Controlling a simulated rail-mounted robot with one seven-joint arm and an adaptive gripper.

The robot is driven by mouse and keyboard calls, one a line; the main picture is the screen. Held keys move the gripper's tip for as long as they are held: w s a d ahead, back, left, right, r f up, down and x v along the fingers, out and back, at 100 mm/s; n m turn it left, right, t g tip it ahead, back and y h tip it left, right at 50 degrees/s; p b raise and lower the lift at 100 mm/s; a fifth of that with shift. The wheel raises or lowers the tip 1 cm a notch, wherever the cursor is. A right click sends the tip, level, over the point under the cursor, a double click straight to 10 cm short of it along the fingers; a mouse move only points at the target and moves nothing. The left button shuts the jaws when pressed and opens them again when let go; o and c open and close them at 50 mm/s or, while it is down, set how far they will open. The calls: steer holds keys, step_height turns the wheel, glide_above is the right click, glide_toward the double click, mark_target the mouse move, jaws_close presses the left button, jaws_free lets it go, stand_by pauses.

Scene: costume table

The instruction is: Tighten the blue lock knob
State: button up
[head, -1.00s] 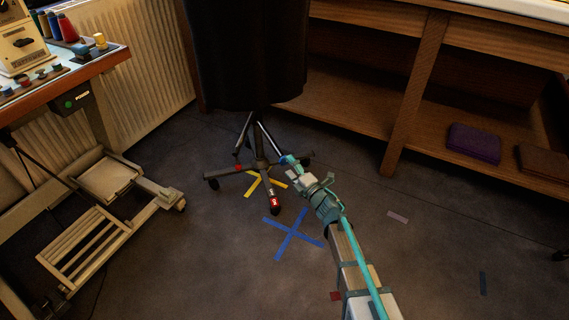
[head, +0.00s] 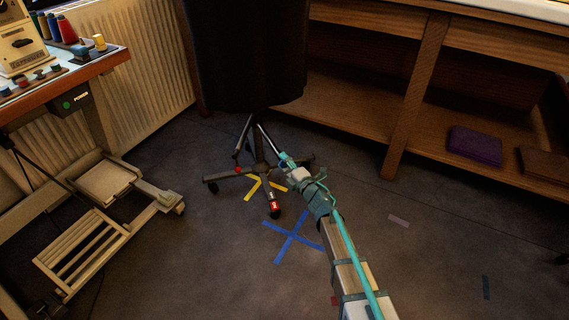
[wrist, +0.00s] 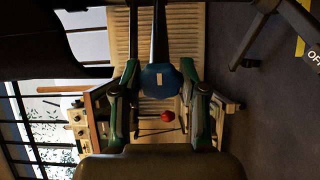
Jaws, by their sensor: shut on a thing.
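The blue lock knob (wrist: 160,80) is in the middle of the wrist view, at the dark pole of the stand. My gripper (wrist: 160,68) has one finger on each side of it and is shut on it. In the head view my gripper (head: 287,160) reaches to the stand's lower pole, just above the legs. There the knob is mostly hidden by my gripper. The stand (head: 259,150) carries a black dress form (head: 248,50) and stands on spread, wheeled legs.
A small red round thing (wrist: 168,116) shows beyond the knob. A blue tape cross (head: 292,237) and yellow tape (head: 253,188) mark the floor. A sewing table (head: 70,75) with a pedal frame stands left. Wooden shelving (head: 400,110) stands behind right. Floor in front is clear.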

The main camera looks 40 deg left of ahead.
steer(key=shift+c, duration=0.7)
